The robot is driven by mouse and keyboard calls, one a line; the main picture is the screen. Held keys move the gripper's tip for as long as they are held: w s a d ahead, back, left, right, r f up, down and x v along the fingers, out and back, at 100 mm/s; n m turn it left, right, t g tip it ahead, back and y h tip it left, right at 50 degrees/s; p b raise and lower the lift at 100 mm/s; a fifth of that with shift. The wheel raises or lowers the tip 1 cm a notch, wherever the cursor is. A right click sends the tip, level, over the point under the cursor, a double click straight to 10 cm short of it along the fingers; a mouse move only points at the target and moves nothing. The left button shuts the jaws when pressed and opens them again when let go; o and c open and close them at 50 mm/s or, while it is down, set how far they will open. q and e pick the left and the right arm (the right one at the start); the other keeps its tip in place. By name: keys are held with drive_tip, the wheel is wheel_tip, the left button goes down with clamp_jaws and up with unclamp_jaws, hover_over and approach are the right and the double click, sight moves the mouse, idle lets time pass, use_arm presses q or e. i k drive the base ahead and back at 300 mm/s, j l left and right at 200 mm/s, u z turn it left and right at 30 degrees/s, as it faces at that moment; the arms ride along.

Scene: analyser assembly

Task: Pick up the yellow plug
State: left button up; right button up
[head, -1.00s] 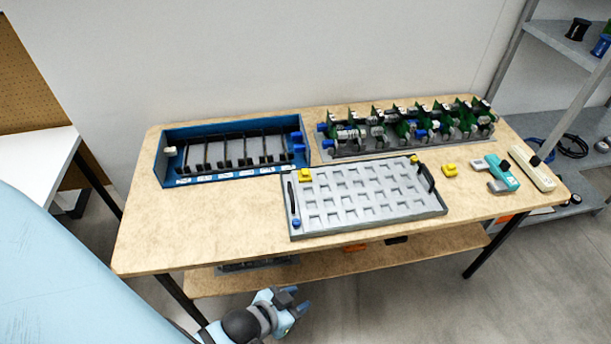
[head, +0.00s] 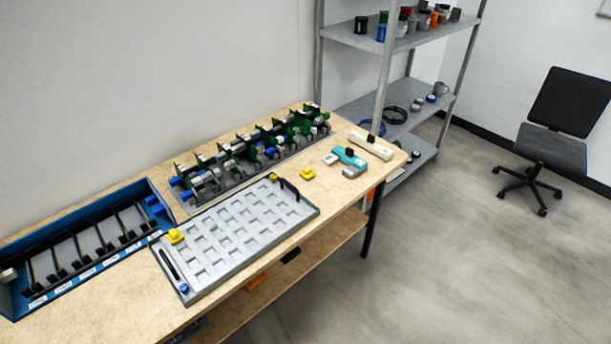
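Several yellow pieces show in the head view. One yellow block (head: 176,236) sits at the left corner of the grey tray (head: 222,266). Another yellow piece (head: 307,174) lies on the bare tabletop right of the tray. A smaller yellow piece (head: 273,177) is at the tray's far corner. I cannot tell for certain which one is the yellow plug. Neither of my grippers is in view.
A blue slotted box (head: 150,201) stands at the left. A rack with green boards (head: 240,150) is behind the tray. A teal tool (head: 347,157) and a white strip (head: 371,146) lie at the table's right end. Shelves (head: 352,37) and a chair (head: 553,150) stand beyond; open floor is right.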

sight(307, 174)
drive_tip(key=i+l+u, duration=0.15)
drive_tip(key=i+l, duration=0.15)
drive_tip(key=i+l+u, duration=0.1)
drive_tip(key=i+l, duration=0.2)
drive_tip(key=i+l+u, duration=0.15)
drive_tip(key=i+l, duration=0.15)
drive_tip(key=i+l+u, duration=0.1)
drive_tip(key=i+l, duration=0.15)
drive_tip(key=l, duration=0.15)
drive_tip(key=i+l+u, duration=0.3)
drive_tip(key=i+l, duration=0.15)
drive_tip(key=l, duration=0.35)
drive_tip(key=i+l+u, duration=0.1)
drive_tip(key=l, duration=0.35)
drive_tip(key=i, duration=0.1)
